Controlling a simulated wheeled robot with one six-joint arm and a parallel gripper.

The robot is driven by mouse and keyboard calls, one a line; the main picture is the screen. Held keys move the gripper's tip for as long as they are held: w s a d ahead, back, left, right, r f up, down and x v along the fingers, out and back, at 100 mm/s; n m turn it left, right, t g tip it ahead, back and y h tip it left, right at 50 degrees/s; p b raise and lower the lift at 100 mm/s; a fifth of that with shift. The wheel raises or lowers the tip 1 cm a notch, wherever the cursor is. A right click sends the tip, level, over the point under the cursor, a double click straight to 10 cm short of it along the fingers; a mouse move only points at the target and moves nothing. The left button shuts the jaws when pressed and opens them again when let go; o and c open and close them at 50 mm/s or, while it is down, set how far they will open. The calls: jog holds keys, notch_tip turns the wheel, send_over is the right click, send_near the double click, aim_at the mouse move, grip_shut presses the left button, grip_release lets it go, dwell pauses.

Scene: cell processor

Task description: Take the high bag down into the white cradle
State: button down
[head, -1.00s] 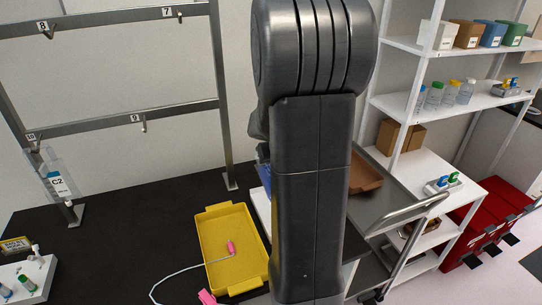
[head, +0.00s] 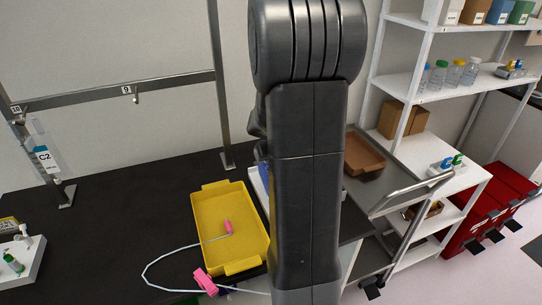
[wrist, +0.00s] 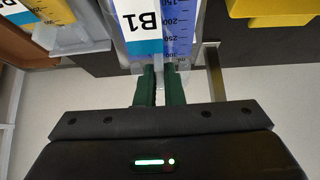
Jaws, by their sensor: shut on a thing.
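In the wrist view my gripper (wrist: 160,88) has its two green fingers shut on the end of a clear bag (wrist: 180,28) with blue contents, a printed scale and a B1 label. The label appears upside down there. In the head view my arm hides the gripper and most of what is behind it; a sliver of blue and white shows at its left edge. I cannot make out the white cradle for certain. Another clear bag, labelled C2 (head: 43,158), hangs on the metal rack at the left.
A yellow tray (head: 200,225) with a pink-ended tube lies on the black bench (head: 110,200). The rack (head: 150,90) stands behind it; its hook 9 is empty. A metal cart (head: 400,180) and white shelves (head: 440,95) stand to the right. Red bins (head: 490,215) are beyond.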

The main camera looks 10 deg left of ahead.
jog(key=c, duration=1.5)
grip_release()
jog(key=shift+r, duration=0.15)
jog(key=b+v, duration=0.1)
jog(key=v, duration=1.2)
jog(key=shift+s+d+r, duration=0.15)
jog(key=shift+r, duration=0.1)
jog(key=shift+f, duration=0.1)
jog(key=p+x, duration=0.1)
jog(key=x, duration=1.2)
jog(key=shift+a+f, duration=0.2)
jog(key=shift+f, duration=0.1)
jog(key=shift+r+p, duration=0.4)
jog(key=shift+p, duration=0.05)
